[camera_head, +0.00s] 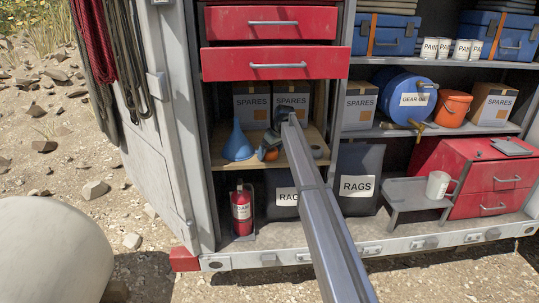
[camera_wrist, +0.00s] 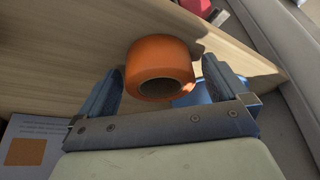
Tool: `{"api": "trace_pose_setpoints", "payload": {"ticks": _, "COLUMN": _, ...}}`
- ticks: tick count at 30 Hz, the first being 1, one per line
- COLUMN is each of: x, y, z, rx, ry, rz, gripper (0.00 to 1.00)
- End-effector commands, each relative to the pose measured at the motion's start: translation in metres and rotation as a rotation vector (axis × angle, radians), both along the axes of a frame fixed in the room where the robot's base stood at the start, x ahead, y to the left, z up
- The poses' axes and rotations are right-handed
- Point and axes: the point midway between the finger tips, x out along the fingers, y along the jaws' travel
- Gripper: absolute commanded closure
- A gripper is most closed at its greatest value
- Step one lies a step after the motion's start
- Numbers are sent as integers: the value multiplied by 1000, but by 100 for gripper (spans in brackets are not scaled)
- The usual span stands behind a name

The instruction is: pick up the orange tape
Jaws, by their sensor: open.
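The orange tape (camera_head: 270,154) is a roll on the wooden shelf (camera_head: 228,164) inside the open compartment. In the head view my arm and gripper partly hide it. In the wrist view the orange tape (camera_wrist: 157,51) shows large, its dark round hole facing the camera. My gripper (camera_wrist: 163,70) is open, with one finger on each side of the roll. A gap shows between the left finger and the tape; the right finger is close to it, and I cannot tell whether it touches. In the head view my gripper (camera_head: 273,138) is just above the tape.
A blue funnel (camera_head: 238,146) stands just left of the tape. A grey roll (camera_head: 317,151) lies to the right. Boxes marked SPARES (camera_head: 251,105) stand behind. Red drawers (camera_head: 272,60) hang above, and a fire extinguisher (camera_head: 242,212) stands below.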

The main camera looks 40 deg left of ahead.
Motion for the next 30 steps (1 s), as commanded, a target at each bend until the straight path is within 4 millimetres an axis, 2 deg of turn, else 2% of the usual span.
{"api": "trace_pose_setpoints", "payload": {"ticks": 4, "x": 0, "y": 0, "z": 0, "rx": 0, "ry": 0, "rz": 0, "gripper": 1}}
{"api": "trace_pose_setpoints", "payload": {"ticks": 20, "x": 0, "y": -1, "z": 0, "rx": 0, "ry": 0, "rz": 0, "gripper": 52}}
{"api": "trace_pose_setpoints", "payload": {"ticks": 30, "x": 0, "y": 0, "z": 4, "rx": 1, "ry": 0, "rz": 0, "gripper": 53}}
